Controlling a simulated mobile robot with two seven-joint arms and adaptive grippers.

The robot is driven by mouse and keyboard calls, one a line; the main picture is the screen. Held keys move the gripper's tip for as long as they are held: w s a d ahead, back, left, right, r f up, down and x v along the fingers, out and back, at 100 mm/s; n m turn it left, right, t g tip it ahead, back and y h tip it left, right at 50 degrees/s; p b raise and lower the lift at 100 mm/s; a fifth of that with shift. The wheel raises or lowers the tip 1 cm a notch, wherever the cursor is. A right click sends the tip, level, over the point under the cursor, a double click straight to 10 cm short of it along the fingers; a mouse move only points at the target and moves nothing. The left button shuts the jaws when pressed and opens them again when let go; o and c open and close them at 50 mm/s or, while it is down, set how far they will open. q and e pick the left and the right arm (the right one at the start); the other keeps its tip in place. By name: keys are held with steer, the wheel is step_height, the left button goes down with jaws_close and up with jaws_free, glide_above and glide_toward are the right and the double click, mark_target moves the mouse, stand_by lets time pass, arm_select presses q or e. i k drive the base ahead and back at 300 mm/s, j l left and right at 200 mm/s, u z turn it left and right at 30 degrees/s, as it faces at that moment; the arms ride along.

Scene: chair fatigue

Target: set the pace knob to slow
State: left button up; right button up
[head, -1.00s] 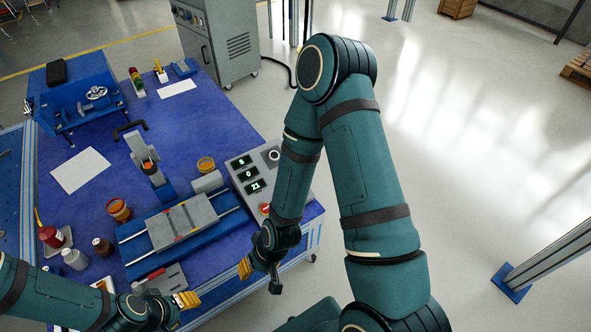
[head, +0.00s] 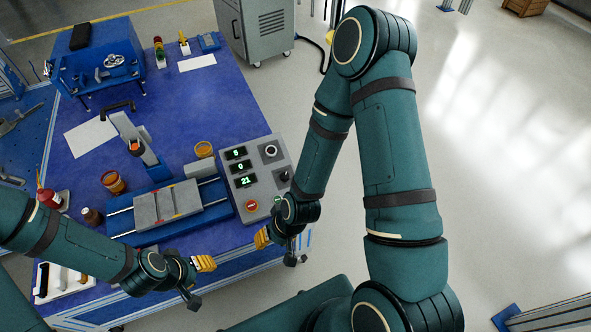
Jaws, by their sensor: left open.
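The grey control box (head: 240,194) stands at the right end of the blue table, with three green-lit displays. A round black knob on a white disc (head: 271,150) is at its upper right, and a dark knob (head: 284,176) is below that. I cannot read which is the pace knob or its setting. My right gripper (head: 262,238), with yellow fingertips, is in front of the box's near edge, apart from the knobs; its jaws are too small to judge. My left gripper (head: 203,263) is open and empty near the table's front edge, left of the right one.
A red button (head: 251,205) is low on the box. Bottles and a white tray (head: 62,281) are at left. My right arm covers the floor right of the box.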

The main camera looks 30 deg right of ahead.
mark_target(284, 177)
steer(key=l, duration=2)
steer(key=i+l, duration=0.6)
steer(key=l, duration=0.15)
steer(key=j+u, duration=0.05)
